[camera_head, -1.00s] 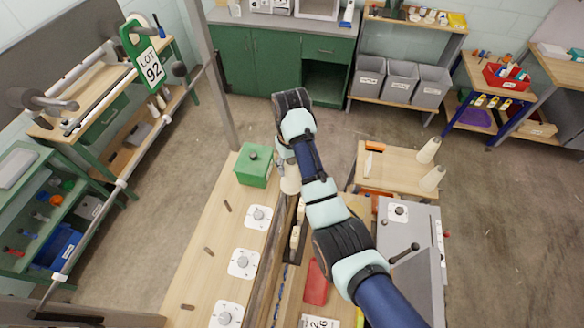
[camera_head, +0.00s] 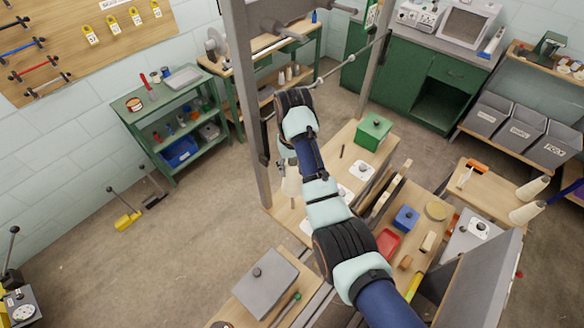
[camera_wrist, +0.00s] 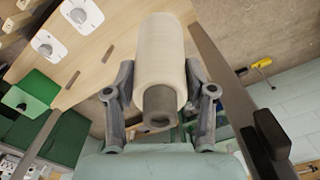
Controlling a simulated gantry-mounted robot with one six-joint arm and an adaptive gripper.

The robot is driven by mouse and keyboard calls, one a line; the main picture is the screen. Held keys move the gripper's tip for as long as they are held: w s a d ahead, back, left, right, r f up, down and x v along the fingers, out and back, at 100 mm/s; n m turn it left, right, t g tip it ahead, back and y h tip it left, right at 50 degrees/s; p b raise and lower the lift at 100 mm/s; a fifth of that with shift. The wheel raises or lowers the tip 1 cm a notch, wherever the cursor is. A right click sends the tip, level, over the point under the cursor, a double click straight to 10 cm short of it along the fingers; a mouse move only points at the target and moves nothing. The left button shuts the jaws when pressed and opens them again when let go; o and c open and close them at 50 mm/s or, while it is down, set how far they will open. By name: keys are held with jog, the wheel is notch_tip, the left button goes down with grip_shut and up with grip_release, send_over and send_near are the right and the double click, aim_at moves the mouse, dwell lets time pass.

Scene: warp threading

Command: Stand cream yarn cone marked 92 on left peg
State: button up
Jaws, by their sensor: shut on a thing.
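My gripper (camera_wrist: 160,85) is shut on a cream yarn cone (camera_wrist: 160,50), with one finger on each side of it. The cone's dark core end points toward the wrist camera; no number can be read on it. In the head view the cone (camera_head: 291,184) hangs below my gripper (camera_head: 288,160), near a grey upright post. White peg plates (camera_head: 362,170) (camera_head: 345,192) sit in a row on the wooden bench (camera_head: 328,158); another plate (camera_head: 307,228) is partly hidden by my arm. Peg plates also show at upper left in the wrist view (camera_wrist: 82,15).
A grey post (camera_head: 253,110) stands left of the cone. A green box (camera_head: 374,131) sits at the bench's far end. Right of the pegs are a red tray (camera_head: 387,245) and blue block (camera_head: 405,218).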

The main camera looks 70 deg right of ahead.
aim_at(292, 178)
jog(key=shift+w+a, duration=0.1)
jog(key=shift+f, duration=1.85)
jog(key=shift+f+b, duration=2.1)
jog(key=shift+f, duration=2.1)
jog(key=shift+f+b, duration=0.3)
jog(key=shift+f, duration=0.4)
jog(key=o, duration=1.5)
notch_tip(292, 178, up, 8)
jog(key=shift+f, duration=0.2)
